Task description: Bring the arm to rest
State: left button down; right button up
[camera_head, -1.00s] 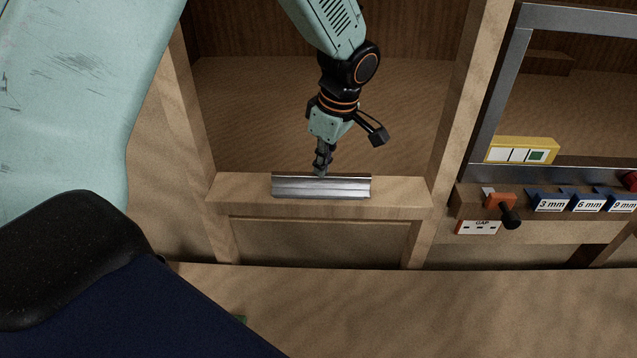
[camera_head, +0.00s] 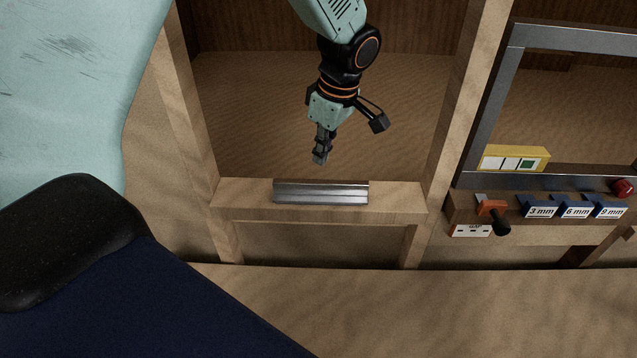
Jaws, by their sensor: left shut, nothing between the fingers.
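My left gripper (camera_head: 320,158) hangs from the top middle of the head view, fingers pointing down. It is shut and empty. Its tips are a little above and apart from a grey metal rail (camera_head: 321,192) that lies on the wooden sill of an open compartment. My right gripper does not show.
The wooden sill (camera_head: 240,196) lies between two upright posts. At the right are a metal window frame (camera_head: 493,95), a yellow block (camera_head: 515,152), blue labelled blocks marked 3, 6 and 9 mm (camera_head: 540,211), an orange-and-black tool (camera_head: 491,208) and a red knob (camera_head: 622,188). The wooden surface in front (camera_head: 450,300) is clear.

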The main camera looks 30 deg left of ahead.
pick_arm(q)
jog(key=shift+r+p, duration=0.6)
jog(key=shift+r, duration=0.35)
jog(key=shift+f, duration=0.1)
